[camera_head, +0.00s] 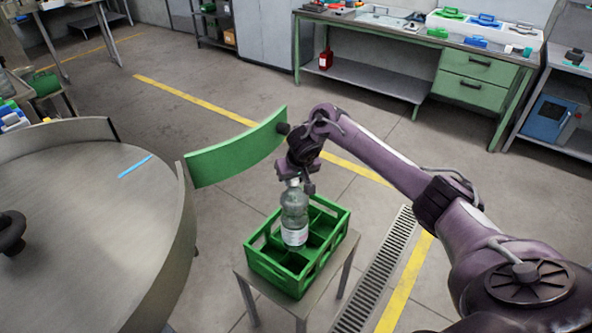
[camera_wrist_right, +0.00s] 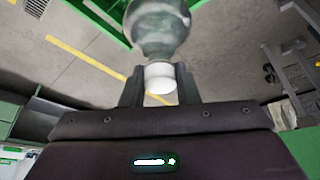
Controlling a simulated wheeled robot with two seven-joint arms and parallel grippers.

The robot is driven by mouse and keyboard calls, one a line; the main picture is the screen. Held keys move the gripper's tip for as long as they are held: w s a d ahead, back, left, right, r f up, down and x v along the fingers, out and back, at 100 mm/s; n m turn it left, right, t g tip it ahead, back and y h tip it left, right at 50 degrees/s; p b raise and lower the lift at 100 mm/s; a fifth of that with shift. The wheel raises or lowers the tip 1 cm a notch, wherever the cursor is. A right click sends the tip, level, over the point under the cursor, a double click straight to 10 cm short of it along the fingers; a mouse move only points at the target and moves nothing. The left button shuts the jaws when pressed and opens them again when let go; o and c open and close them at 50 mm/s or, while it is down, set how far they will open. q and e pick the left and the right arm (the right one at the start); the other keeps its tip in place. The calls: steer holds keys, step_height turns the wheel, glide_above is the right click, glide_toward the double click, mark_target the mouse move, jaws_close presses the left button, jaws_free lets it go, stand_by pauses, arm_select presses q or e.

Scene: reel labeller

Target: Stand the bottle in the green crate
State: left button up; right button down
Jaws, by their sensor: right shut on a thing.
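The right wrist view shows the bottle's shoulder (camera_wrist_right: 158,22) beyond the two fingers. The green crate (camera_head: 270,269) has several compartments and stands on a small grey stand. In the head view the bottle's lower part overlaps the crate's interior. I cannot tell whether its base is above the dividers or inside a compartment. My left gripper is not in view.
A round metal table (camera_head: 85,235) with a raised rim fills the left. A curved green panel (camera_head: 238,150) stands out from its rim, close behind the gripper. The grey stand (camera_head: 347,262) carries the crate. A green workbench (camera_head: 470,92) is at the back.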

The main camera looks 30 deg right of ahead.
steer(key=shift+w+f, duration=0.15)
steer(key=shift+f, duration=0.1)
stand_by(0.4)
steer(key=c, duration=1.5)
jaws_free()
steer(key=shift+f, duration=0.25)
steer(key=o, duration=0.4)
steer(key=shift+s+a+r, duration=0.1)
steer(key=shift+s, duration=0.15)
